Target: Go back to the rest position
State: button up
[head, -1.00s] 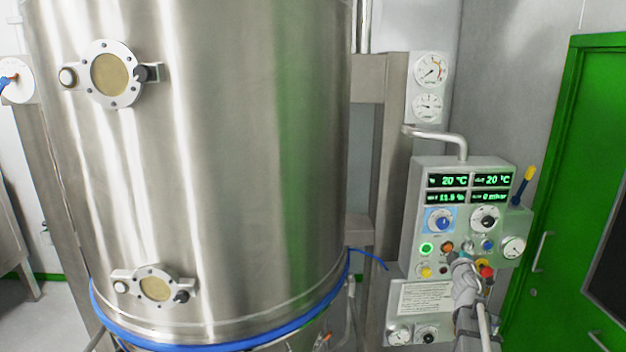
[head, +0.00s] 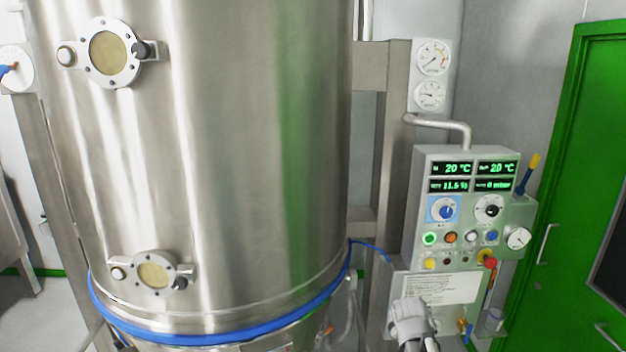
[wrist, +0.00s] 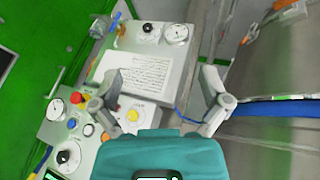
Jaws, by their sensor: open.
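My gripper (wrist: 163,100) is open in the wrist view, its two fingers spread with nothing between them. The control panel (wrist: 75,165) lies beyond the fingers, with its text label (wrist: 135,75) near the left finger. In the head view my arm's end shows low at the right, in front of the lower part of the control panel (head: 425,215); the fingertips cannot be made out there. The panel's displays read 20 °C twice, and a green button (head: 429,239) is lit.
A large steel vessel (head: 230,150) with a blue band (head: 200,336) fills the left and middle. A steel post (head: 392,150) stands between vessel and panel. A green door (head: 590,160) is at the right. A blue-and-yellow handled tool (head: 528,175) stands at the panel's right side.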

jog(key=s+a+f+g+y+b, duration=0.1)
jog(key=s+a+f+g+y, duration=0.2)
jog(key=s+a, duration=0.7)
jog(key=shift+s+a+f+n+g+y, duration=0.3)
jog(key=shift+a+f+g+y, duration=0.15)
jog(key=shift+g, duration=0.35)
jog(key=shift+w, duration=0.1)
dwell(1.0)
